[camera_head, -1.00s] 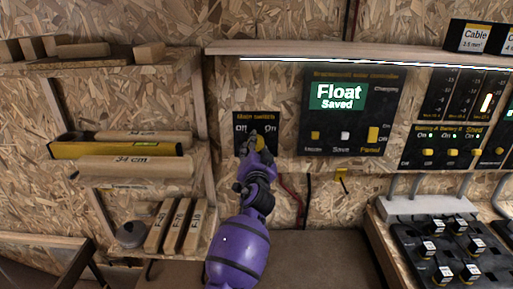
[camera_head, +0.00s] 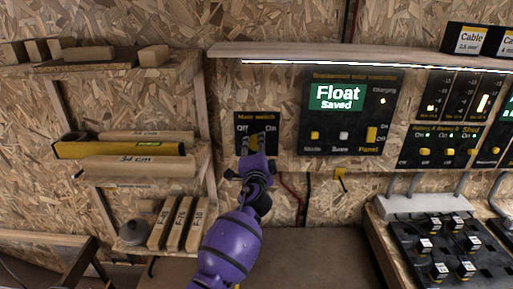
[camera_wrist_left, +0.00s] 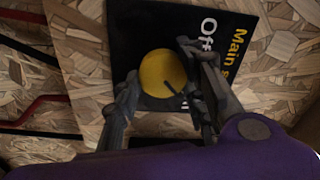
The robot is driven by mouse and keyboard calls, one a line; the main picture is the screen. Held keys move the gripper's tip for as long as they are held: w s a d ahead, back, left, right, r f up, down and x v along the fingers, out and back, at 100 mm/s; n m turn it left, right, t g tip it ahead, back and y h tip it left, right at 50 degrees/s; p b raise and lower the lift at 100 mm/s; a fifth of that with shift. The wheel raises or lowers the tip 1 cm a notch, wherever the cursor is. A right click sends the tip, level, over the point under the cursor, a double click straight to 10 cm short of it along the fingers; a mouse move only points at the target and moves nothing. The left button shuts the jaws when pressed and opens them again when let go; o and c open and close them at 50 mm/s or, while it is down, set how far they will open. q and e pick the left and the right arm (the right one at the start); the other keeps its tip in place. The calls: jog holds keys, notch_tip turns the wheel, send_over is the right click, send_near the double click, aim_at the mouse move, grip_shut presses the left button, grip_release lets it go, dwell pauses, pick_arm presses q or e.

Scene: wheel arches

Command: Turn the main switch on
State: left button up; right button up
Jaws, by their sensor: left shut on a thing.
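The main switch is a black plate (camera_head: 242,122) on the chipboard wall, marked Off on its left and On on its right. Its round yellow knob (camera_wrist_left: 162,73) shows in the left wrist view, with a short dark mark slanting to the lower right of that view, away from the word Off. My purple left arm comes up from below. The dark fingers of my left gripper (camera_head: 254,143) are shut on the knob, one on each side, and hide most of it in the head view. My right gripper is not in view.
A controller panel (camera_head: 390,138) reading Float Saved is to the right, with breaker switches (camera_head: 447,162) beyond it. A shelf ledge (camera_head: 330,51) juts out above. Wooden shelves (camera_head: 120,182) with blocks and a yellow level (camera_head: 110,150) stand left. Cables hang below the switch.

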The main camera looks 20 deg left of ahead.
pick_arm(q)
jog(key=shift+f, duration=0.35)
jog(key=o, duration=1.1)
jog(key=shift+r, duration=0.15)
jog(key=shift+s, duration=0.2)
jog(key=v, duration=1.1)
jog(key=shift+s, duration=0.3)
jog(key=shift+d, duration=0.15)
